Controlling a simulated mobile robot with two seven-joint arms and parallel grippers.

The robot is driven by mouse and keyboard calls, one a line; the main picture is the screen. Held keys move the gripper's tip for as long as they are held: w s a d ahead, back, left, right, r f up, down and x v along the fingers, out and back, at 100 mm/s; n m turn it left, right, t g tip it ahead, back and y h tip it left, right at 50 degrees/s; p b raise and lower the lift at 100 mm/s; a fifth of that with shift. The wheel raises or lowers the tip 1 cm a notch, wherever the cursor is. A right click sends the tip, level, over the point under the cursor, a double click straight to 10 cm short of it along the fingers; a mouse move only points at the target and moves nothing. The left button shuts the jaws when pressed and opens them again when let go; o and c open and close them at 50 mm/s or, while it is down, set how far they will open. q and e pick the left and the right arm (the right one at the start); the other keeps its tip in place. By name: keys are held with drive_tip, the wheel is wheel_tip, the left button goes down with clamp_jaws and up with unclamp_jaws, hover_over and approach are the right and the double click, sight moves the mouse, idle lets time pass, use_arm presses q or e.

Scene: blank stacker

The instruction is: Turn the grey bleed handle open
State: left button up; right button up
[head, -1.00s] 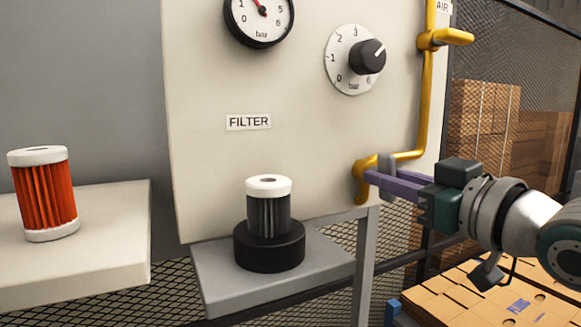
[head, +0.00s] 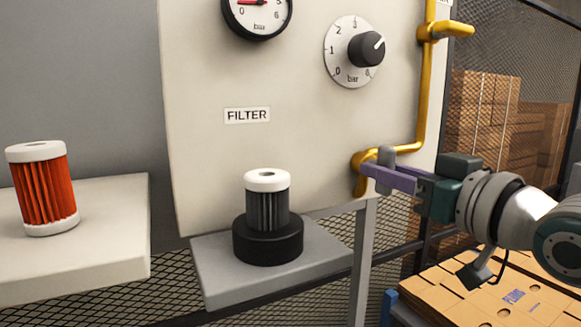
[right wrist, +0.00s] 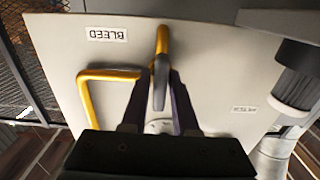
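The grey bleed handle (head: 386,156) stands at the lower end of the yellow pipe (head: 424,105), at the panel's lower right. In the right wrist view the handle (right wrist: 160,84) lies between my right gripper's two purple fingers, which close in on both its sides. My right gripper (head: 388,178) reaches in from the right in the head view and looks shut on the handle. Its fingers hide part of the handle. The BLEED label (right wrist: 107,34) shows upside down in the right wrist view. My left gripper is not in view.
The cream panel (head: 220,60) carries a pressure gauge (head: 257,14), needle low near zero, and a black knob (head: 366,48). A dark filter (head: 267,208) stands in a black base on a grey shelf (head: 215,275). An orange filter (head: 43,190) stands on a pale ledge at left.

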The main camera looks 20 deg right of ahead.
drive_tip(key=shift+o, duration=1.4)
drive_tip(key=s+b, duration=0.5)
drive_tip(key=s, duration=0.5)
drive_tip(key=shift+d, duration=0.35)
drive_tip(key=s+a+f+g+p, duration=0.3)
drive_tip(key=s+a+f+g, duration=0.2)
drive_tip(key=s+f+g, duration=0.2)
drive_tip(key=s+a+f+n+g+h+p, duration=0.1)
drive_tip(key=s+a+f+g+p, duration=0.3)
drive_tip(key=s+f+g, duration=0.3)
drive_tip(key=s+a+f, duration=0.1)
drive_tip(key=s+f, duration=0.1)
drive_tip(key=s, duration=0.1)
drive_tip(key=shift+s+a+f, duration=0.15)
drive_tip(key=shift+a+f, duration=0.05)
drive_tip(key=shift+a, duration=0.2)
